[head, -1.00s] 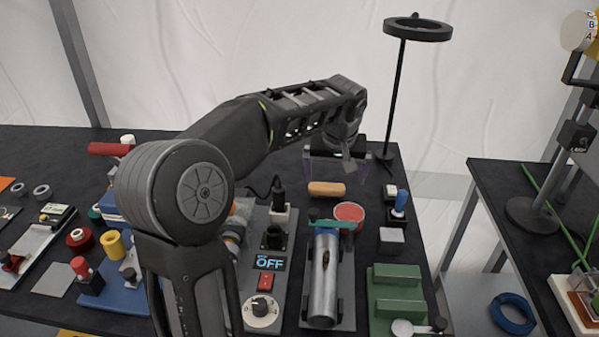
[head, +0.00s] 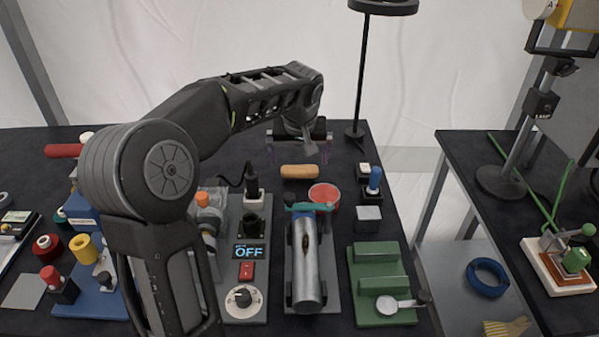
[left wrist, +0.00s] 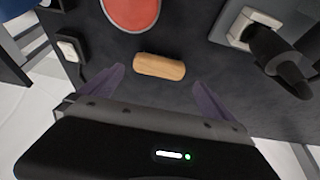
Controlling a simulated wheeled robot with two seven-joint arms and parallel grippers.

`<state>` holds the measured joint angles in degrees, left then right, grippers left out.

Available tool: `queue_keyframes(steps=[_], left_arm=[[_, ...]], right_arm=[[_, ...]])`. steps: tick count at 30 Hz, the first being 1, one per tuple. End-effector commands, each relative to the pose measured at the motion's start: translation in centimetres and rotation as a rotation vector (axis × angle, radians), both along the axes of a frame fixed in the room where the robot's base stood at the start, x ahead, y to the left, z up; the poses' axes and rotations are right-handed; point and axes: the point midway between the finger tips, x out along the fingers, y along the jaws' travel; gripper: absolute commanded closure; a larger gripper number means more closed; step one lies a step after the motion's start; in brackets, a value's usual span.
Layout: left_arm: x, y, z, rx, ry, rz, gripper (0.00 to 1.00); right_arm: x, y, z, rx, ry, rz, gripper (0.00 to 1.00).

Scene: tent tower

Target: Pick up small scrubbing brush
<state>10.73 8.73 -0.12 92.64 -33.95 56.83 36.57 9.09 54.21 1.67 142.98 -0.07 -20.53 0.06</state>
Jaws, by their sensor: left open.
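A small oblong tan wooden piece, which looks like the back of the scrubbing brush (head: 300,171), lies on the dark table top; no bristles show. It also shows in the left wrist view (left wrist: 159,66), near the gap between the fingertips. My left gripper (head: 299,153) is open and empty, just behind the brush in the head view, with its purple fingers pointing down. In the left wrist view its fingertips (left wrist: 158,80) are spread wider than the brush's length, and neither touches it. My right gripper is not in view.
A red round dish (head: 324,195) sits just in front of the brush. A power plug in a socket (head: 253,190) stands to the left, and a black lamp pole (head: 361,80) behind right. A metal cylinder (head: 306,262) lies nearer. A yellow bristled item (head: 507,327) lies at the lower right.

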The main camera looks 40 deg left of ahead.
Motion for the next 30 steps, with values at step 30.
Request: queue_keyframes(steps=[30], left_arm=[[1.6, 1.0, -4.8, 0.000, 0.000, 0.000, 0.00]], right_arm=[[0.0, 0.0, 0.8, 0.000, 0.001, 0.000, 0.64]])
